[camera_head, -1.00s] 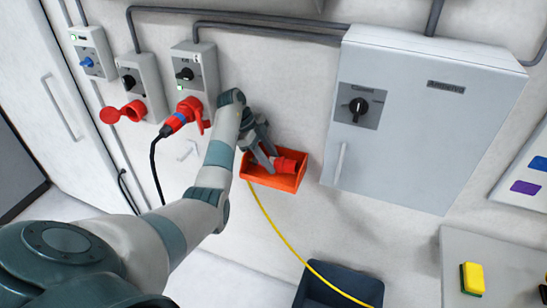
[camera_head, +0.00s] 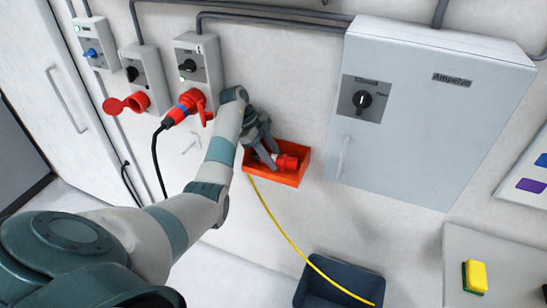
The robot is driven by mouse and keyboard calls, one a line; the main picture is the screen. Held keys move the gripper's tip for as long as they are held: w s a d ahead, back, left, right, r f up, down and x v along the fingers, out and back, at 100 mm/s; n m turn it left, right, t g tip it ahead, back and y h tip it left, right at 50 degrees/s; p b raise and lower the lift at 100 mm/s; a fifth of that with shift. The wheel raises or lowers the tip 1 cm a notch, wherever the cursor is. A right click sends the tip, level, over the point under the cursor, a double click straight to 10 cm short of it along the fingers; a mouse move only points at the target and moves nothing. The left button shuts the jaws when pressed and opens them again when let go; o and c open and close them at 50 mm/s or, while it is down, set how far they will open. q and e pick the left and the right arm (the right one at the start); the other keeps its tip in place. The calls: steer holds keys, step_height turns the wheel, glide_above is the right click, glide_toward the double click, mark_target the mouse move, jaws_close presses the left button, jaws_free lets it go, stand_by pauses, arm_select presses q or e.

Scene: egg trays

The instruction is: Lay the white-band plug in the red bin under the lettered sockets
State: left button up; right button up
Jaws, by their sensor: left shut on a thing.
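The red bin (camera_head: 272,182), an open tray, is on the wall below and right of the sockets. A red plug (camera_head: 288,161) is at the bin's right part, inside or just above it. I cannot make out its band, because my gripper hides its left part. My left gripper (camera_head: 268,160) reaches down into the bin and is shut on this plug. A yellow cable (camera_head: 278,226) runs from beneath the bin. Another red plug with a blue band (camera_head: 180,111) sits in the right socket box (camera_head: 199,60), with a black cable. My right gripper is out of view.
Two more socket boxes (camera_head: 95,45) (camera_head: 145,76) stand to the left; one has an open red cover (camera_head: 115,106). A grey cabinet (camera_head: 425,110) is right of the bin. A dark blue crate (camera_head: 340,278) and a yellow sponge-like block (camera_head: 474,276) are lower right.

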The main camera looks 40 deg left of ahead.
mark_target(279, 156)
arm_select(q)
steer(key=o, duration=0.7)
steer(key=shift+r+b, duration=0.65)
steer(key=shift+r, duration=0.1)
step_height(279, 156, up, 2)
steer(key=shift+r+b, duration=0.25)
steer(key=shift+b, duration=0.55)
steer(key=d+r+b, duration=0.2)
steer(key=d+r, duration=0.5)
steer(key=d, duration=0.4)
steer(key=shift+w+d, duration=0.25)
steer(key=shift+d, duration=0.1)
steer(key=shift+s, duration=0.1)
